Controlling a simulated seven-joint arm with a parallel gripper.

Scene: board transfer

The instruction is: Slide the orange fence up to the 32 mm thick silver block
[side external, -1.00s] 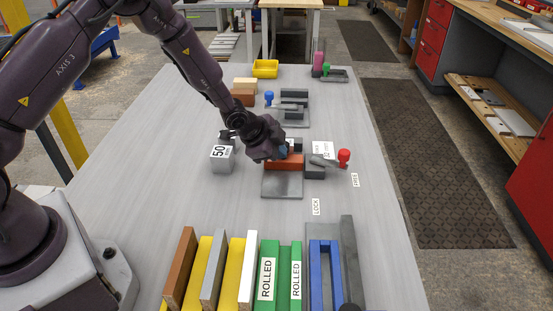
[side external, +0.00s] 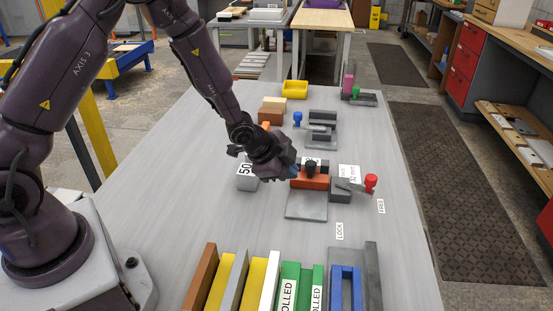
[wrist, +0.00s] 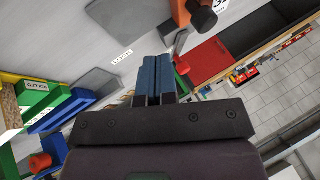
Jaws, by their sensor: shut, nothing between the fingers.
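The orange fence (side external: 310,182) lies across a grey base plate (side external: 306,206), with a black knob (side external: 311,168) on it. In the wrist view my blue fingers (wrist: 153,80) are together, and the fence (wrist: 181,12) and knob (wrist: 203,18) show at the top right.
A red-knobbed lever (side external: 371,182) on a grey clamp (side external: 340,190) lies at the fence's right, on the side of the FREE label (side external: 381,206); the LOCK label (side external: 340,231) is nearer. A silver 50 block (side external: 246,176) stands left. Several coloured boards (side external: 240,282) stand in front.

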